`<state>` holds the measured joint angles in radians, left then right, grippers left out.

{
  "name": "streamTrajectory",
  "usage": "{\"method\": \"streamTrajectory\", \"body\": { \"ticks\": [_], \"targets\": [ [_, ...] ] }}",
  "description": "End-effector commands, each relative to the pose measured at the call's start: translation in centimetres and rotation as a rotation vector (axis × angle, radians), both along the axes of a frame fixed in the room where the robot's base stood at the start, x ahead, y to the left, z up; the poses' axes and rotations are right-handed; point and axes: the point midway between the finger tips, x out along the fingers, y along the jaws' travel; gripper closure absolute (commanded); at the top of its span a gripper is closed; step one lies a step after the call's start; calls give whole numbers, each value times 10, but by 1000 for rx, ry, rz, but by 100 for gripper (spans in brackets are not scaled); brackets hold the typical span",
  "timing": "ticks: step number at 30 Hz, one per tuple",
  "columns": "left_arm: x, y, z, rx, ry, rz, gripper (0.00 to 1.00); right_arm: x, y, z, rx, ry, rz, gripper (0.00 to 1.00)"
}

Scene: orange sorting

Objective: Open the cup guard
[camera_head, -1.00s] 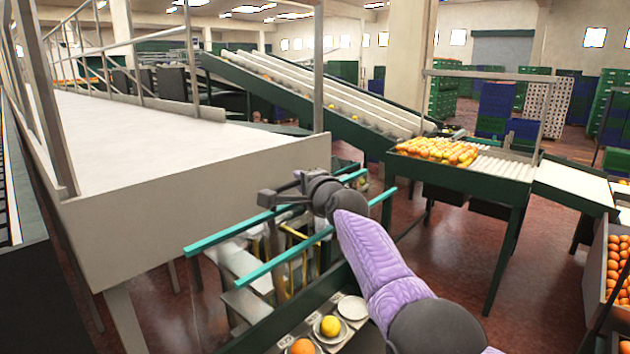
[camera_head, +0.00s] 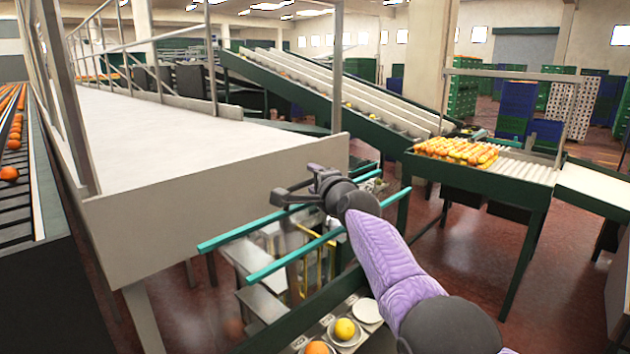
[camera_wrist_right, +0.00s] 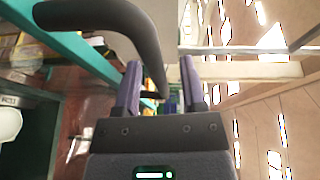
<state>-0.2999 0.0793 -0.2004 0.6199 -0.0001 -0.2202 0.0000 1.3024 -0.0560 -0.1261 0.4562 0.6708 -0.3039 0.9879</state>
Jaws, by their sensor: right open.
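The cup guard shows as teal rails (camera_head: 295,256) over a machine with cups, in the middle of the head view. A teal bar (camera_wrist_right: 80,50) and a dark curved handle (camera_wrist_right: 118,14) also show in the right wrist view. My right gripper (camera_wrist_right: 160,62) is open, with its two purple fingers apart. The handle's far end runs between the fingers in the picture; I cannot tell whether they touch it. In the head view my right gripper (camera_head: 314,180) is at the far teal rail, its fingers mostly hidden. My left gripper is not in view.
White cups stand at the bottom, with a yellow fruit (camera_head: 344,329) and an orange (camera_head: 317,348). A wide white table (camera_head: 215,195) lies close left of my right arm. A roller table (camera_head: 530,172) with oranges stands to the right. Red floor is open between them.

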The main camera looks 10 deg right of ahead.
Motion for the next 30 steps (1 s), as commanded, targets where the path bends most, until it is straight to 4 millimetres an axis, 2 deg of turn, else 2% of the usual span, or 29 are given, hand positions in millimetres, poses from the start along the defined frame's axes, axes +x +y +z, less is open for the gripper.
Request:
{"method": "streamTrajectory", "body": {
  "ticks": [5, 8, 14, 24, 30],
  "targets": [
    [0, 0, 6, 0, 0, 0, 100, -1, -1, 1, -2, 2, -1, 47],
    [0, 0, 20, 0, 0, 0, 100, -5, -4, 5, -2, 0, -3, 47],
    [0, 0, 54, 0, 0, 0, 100, -25, -7, 8, -2, 1, 0, 47],
    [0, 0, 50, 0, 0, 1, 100, -71, -20, 3, -1, 2, 0, 47],
    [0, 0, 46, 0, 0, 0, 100, -91, -25, 5, 1, 1, 0, 47]
  ]
}}
